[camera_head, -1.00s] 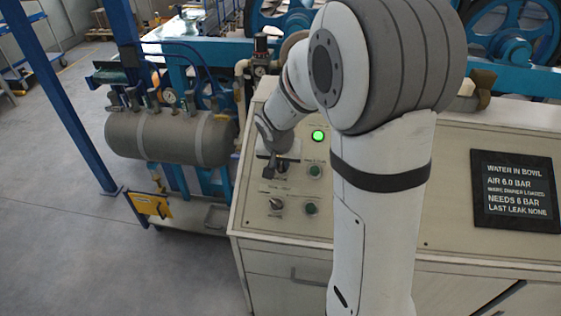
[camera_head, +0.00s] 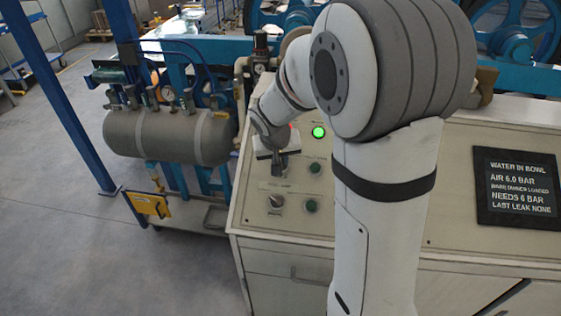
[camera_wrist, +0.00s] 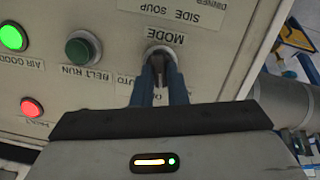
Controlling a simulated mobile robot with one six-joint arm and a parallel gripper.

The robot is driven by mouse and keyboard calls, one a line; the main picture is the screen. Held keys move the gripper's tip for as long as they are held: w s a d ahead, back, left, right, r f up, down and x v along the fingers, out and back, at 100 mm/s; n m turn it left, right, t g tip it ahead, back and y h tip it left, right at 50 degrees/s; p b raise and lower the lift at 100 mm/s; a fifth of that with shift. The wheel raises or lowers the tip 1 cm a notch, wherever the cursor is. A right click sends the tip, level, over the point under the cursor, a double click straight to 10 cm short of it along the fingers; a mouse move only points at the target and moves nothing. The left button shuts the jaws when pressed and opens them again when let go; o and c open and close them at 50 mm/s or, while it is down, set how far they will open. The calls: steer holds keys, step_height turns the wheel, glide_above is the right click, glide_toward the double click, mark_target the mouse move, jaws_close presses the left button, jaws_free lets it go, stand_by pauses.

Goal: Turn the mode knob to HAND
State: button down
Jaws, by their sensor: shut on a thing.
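The mode knob (camera_wrist: 161,58) is a dark knob on a pale round base, below an upside-down MODE label (camera_wrist: 165,37) in the wrist view. My gripper (camera_wrist: 160,75) is shut on it, its blue-grey fingers on either side of the grip. Part of an AUTO label (camera_wrist: 124,82) shows beside the fingers; the other position labels are mostly covered, and I cannot read HAND. In the head view my gripper (camera_head: 279,166) is at the panel's upper left, and it largely hides the knob there. I cannot tell which position the knob points to.
The BELT RUN green button (camera_wrist: 83,48) is close beside the knob. The AIR GOOD lamp (camera_wrist: 13,37) glows green and another lamp (camera_wrist: 31,107) glows red. A second knob (camera_head: 276,202) sits lower on the panel. An air tank (camera_head: 168,136) stands to the left.

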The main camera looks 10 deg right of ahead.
steer(key=n+b, duration=0.2)
steer(key=n, duration=0.3)
steer(key=shift+a+h, duration=0.15)
steer(key=shift+h, duration=0.15)
steer(key=shift+n, duration=0.4)
steer(key=c, duration=1.4)
jaws_free()
steer(key=shift+c, duration=0.2)
steer(key=v, duration=0.8)
steer(key=shift+f, duration=0.15)
